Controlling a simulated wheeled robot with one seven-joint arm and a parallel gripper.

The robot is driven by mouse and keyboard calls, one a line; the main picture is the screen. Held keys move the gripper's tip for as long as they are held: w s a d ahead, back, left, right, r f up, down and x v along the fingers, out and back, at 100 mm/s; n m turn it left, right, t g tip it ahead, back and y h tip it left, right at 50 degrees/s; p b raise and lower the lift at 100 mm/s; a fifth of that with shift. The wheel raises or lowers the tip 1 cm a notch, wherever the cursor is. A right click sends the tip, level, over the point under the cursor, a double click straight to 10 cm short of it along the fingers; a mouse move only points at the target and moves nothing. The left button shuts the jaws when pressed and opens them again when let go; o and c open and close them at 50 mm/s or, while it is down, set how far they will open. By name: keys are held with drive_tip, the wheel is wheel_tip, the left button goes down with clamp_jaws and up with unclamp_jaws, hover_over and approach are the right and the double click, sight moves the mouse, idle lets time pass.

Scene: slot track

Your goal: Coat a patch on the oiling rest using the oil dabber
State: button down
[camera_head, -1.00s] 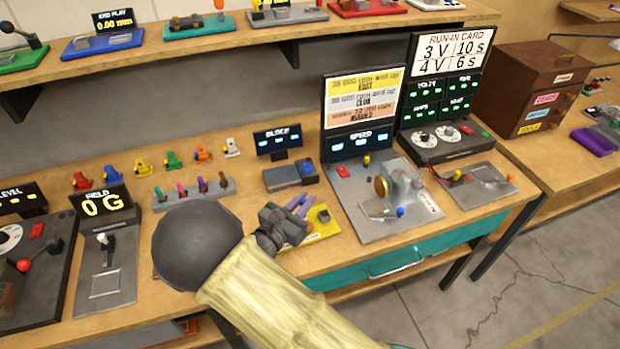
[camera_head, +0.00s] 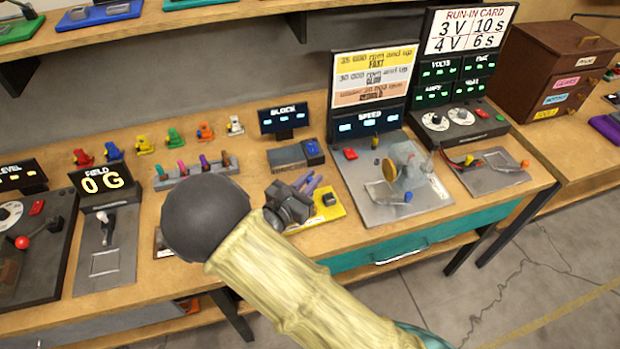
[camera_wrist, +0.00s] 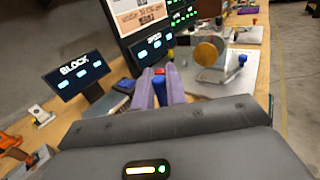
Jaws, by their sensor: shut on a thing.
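My gripper (camera_head: 308,185) reaches over the front middle of the bench, its purple fingers closed. In the wrist view the fingers (camera_wrist: 161,84) are shut on a slim blue piece (camera_wrist: 160,92). Its lower end is hidden, and I cannot tell for certain whether it is the oil dabber. A yellow board (camera_head: 330,208) with a small dark block lies just beside and below the gripper, partly covered by it. I cannot tell for certain whether it is the oiling rest. A grey rack (camera_head: 228,168) with several coloured upright pieces stands to the left.
The speed stand's grey plate (camera_head: 420,210), with a disc and a blue knob, lies right of the gripper. The block display (camera_head: 285,118) and its grey unit (camera_head: 290,157) stand behind. A field panel (camera_head: 108,250) is left.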

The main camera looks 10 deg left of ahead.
sight(311, 197)
drive_tip(key=shift+f+b, duration=1.25)
drive_tip(key=shift+f, duration=0.65)
drive_tip(key=shift+f, duration=0.15)
drive_tip(key=shift+w+d+f, duration=0.1)
drive_tip(key=shift+f, duration=0.15)
drive_tip(key=shift+s, duration=0.25)
drive_tip(key=shift+w+f, duration=0.1)
drive_tip(key=shift+f, duration=0.1)
idle(0.9)
drive_tip(key=shift+r, duration=0.1)
